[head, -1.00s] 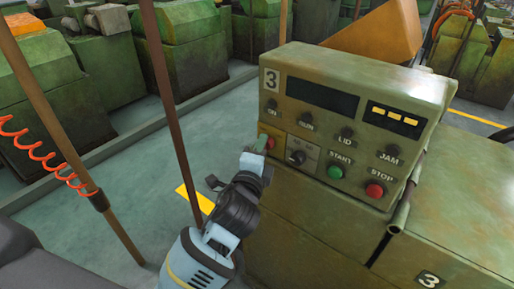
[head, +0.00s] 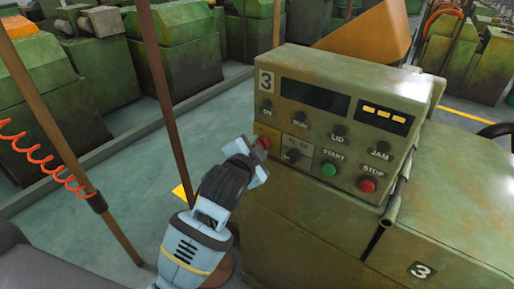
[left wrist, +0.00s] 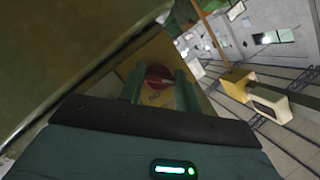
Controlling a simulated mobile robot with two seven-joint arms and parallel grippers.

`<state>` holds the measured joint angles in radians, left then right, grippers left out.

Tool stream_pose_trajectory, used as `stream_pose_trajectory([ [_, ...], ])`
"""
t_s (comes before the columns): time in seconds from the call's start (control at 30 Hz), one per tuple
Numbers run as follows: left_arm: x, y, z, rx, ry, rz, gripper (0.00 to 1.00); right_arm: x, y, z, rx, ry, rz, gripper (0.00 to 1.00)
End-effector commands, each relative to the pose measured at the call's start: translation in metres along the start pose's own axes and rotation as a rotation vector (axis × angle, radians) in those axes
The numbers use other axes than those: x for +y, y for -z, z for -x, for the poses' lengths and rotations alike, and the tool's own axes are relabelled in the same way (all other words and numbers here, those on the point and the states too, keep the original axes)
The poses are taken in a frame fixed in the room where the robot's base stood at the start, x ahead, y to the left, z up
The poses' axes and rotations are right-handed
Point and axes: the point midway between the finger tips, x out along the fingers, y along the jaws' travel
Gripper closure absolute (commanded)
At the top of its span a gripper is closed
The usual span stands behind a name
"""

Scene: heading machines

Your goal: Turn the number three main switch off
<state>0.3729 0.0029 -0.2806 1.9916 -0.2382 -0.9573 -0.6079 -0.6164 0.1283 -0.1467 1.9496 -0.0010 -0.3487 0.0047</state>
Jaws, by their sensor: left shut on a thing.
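The number three machine's panel (head: 335,125) carries a "3" plate at its upper left. The main switch (head: 263,142) is a red knob on a yellow plate at the panel's left edge, partly hidden by my left gripper (head: 256,151). In the left wrist view the red knob (left wrist: 158,78) lies between the two fingers of the left gripper (left wrist: 160,90), which is shut on it. A pale mark crosses the knob there; its exact setting is hard to read. My right gripper is not in view.
To the right of the switch are a black selector (head: 292,155), a green start button (head: 328,169) and a red stop button (head: 367,185). A brown pole (head: 167,90) stands left of my arm. Floor (head: 120,165) shows left of the machine.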

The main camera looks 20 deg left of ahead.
Motion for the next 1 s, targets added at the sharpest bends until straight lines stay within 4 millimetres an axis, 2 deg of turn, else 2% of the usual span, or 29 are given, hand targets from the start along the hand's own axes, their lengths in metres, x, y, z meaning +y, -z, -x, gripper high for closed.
stream_pose_trajectory([
  [0.67,-0.0002,0.0002,0.0000,0.000,-0.026,0.064,0.90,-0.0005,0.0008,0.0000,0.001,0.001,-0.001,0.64],
  [0.7,-0.0002,0.0002,0.0000,0.000,-0.026,0.064,0.66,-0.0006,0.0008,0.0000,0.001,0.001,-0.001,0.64],
  [0.87,-0.0002,0.0001,0.0000,0.000,-0.026,0.063,0.45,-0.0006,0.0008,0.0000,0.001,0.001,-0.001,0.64],
  [1.0,-0.0001,0.0000,0.0000,0.000,-0.026,0.062,0.45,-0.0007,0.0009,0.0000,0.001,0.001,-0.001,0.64],
])
